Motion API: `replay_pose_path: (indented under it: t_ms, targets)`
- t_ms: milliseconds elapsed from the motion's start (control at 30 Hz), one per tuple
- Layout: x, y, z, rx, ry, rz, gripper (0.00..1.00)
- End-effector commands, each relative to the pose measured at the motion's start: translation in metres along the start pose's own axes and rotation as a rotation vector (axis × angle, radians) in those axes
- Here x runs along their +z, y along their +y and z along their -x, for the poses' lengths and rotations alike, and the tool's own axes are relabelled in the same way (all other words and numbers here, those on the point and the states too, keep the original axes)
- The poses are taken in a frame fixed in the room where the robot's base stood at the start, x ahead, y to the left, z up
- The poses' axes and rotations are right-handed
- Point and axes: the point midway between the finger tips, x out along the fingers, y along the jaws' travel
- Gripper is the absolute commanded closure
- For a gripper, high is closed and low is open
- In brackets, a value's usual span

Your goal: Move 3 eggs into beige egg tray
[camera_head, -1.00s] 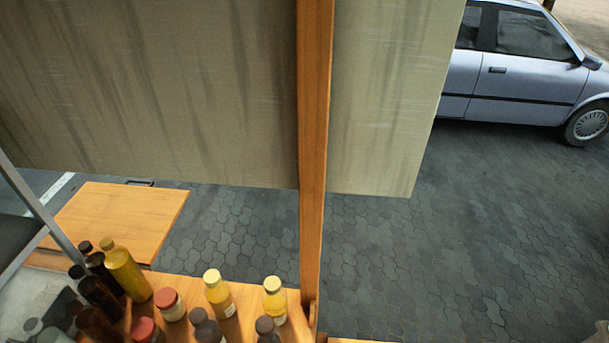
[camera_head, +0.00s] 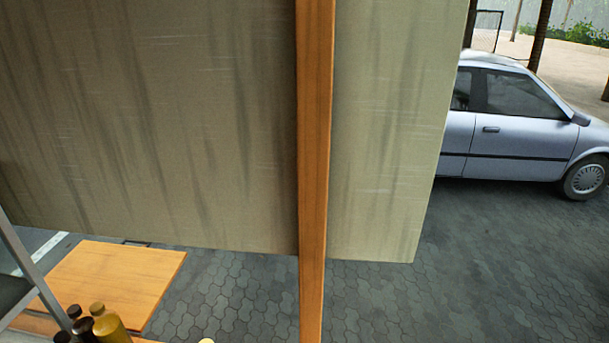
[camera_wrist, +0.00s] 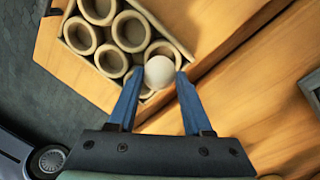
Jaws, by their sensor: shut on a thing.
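In the wrist view, my gripper (camera_wrist: 160,74) has its two blue fingers closed on a pale, whitish egg (camera_wrist: 161,71). The egg tray (camera_wrist: 112,61), a beige block of round cups, lies at the upper left. The egg overlaps the front edge of the tray's rightmost visible cup in the picture. I cannot tell whether it hangs above the cup or touches it. The other visible cups look empty. The tray runs past the top edge of the picture.
The tray is on a wooden surface (camera_wrist: 230,60) with a seam beside it. A grey-framed item (camera_wrist: 312,88) is at the right edge.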

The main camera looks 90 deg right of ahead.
Motion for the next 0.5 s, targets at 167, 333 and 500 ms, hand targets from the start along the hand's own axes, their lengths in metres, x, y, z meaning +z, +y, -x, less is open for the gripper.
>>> replay_pose_path:
  t_ms: [167,333,500]
  targets:
    - [-0.0001,-0.0005,-0.0033,0.000,0.000,0.000,0.69]
    - [-0.0002,-0.0009,-0.0058,0.000,0.000,0.000,0.69]
    - [-0.0002,-0.0012,-0.0084,0.000,0.001,0.000,0.69]
